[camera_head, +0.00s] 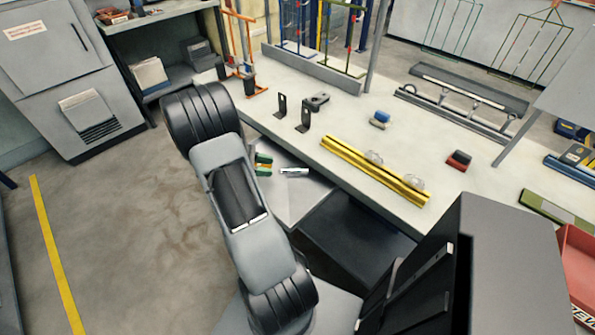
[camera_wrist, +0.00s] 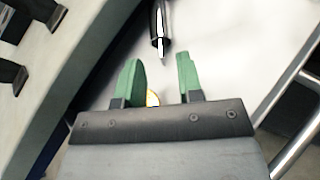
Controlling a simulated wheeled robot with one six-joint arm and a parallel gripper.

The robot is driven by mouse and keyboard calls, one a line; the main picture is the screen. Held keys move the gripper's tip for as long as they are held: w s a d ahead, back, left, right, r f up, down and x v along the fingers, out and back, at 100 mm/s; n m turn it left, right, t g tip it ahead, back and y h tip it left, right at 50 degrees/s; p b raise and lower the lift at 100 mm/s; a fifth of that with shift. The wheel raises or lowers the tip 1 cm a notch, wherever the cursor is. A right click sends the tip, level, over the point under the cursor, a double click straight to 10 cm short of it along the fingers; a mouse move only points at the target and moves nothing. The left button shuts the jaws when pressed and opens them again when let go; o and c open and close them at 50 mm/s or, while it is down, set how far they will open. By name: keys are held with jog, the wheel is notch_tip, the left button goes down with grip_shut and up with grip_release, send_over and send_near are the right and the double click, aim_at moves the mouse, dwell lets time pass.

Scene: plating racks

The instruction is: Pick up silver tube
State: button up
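The silver tube (camera_head: 295,172) is a short, thin, shiny piece lying on a light grey surface (camera_head: 300,200) beside the workbench. In the wrist view, a slim dark and silver piece (camera_wrist: 160,32), which looks like the tube, lies just beyond my fingertips, roughly in line with the gap between them. My gripper (camera_head: 263,164) has green fingers and is just left of the tube in the head view. In the wrist view my gripper (camera_wrist: 160,72) is open, with nothing gripped between the fingers. The tube's far end is cut off at the top of the wrist view.
The bench (camera_head: 345,130) stands above and behind, its edge close to my gripper. It carries a yellow rail (camera_head: 375,170), black brackets (camera_head: 304,115) and small blocks. A dark panel (camera_head: 350,240) and a grey cabinet (camera_head: 500,260) stand to the right. Open floor lies left.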

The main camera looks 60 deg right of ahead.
aim_at(281, 176)
jog(key=x, duration=0.5)
jog(key=shift+f, duration=0.1)
grip_shut()
dwell(0.3)
